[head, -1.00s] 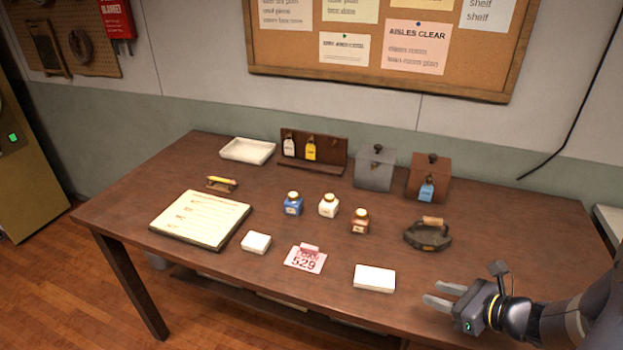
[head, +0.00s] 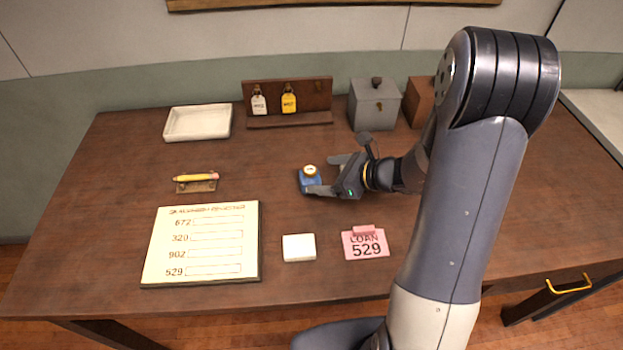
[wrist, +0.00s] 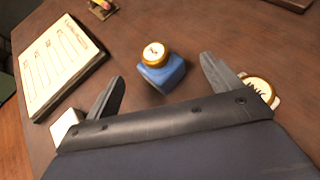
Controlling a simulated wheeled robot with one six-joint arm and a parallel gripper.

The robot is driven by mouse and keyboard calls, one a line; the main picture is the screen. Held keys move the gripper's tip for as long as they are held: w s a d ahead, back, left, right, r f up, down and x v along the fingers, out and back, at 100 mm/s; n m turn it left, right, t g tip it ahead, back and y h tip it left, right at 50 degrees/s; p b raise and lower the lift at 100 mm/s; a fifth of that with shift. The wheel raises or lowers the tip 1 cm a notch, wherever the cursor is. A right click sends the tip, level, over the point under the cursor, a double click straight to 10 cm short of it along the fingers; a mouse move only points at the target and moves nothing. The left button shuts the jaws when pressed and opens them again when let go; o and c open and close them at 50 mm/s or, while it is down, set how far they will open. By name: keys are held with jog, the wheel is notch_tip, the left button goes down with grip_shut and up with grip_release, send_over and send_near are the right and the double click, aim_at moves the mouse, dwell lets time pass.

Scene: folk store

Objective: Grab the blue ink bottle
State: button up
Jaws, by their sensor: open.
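The blue ink bottle (head: 309,181) has a gold cap and stands upright on the brown table. In the wrist view the blue ink bottle (wrist: 160,71) is ahead of the jaws, in the gap between the two fingers. My gripper (head: 326,175) is open and comes at the bottle from the right, low over the table. In the wrist view my gripper (wrist: 163,80) has its fingers spread wide with nothing held. In the head view the near finger overlaps the bottle's lower edge; I cannot tell if they touch.
A gold-capped jar (wrist: 259,88) sits close beside the right finger. A white block (head: 299,247), a pink tag (head: 365,243) and a paper board (head: 203,244) lie nearer the front. A white tray (head: 198,123), a tag rack (head: 289,119) and a grey box (head: 374,104) stand behind.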

aim_at(316, 175)
jog(key=shift+w+a, duration=0.15)
jog(key=shift+a, duration=0.2)
jog(key=shift+p+x, duration=0.55)
jog(key=shift+x, duration=1.9)
jog(key=shift+c, duration=0.3)
jog(key=c, duration=0.9)
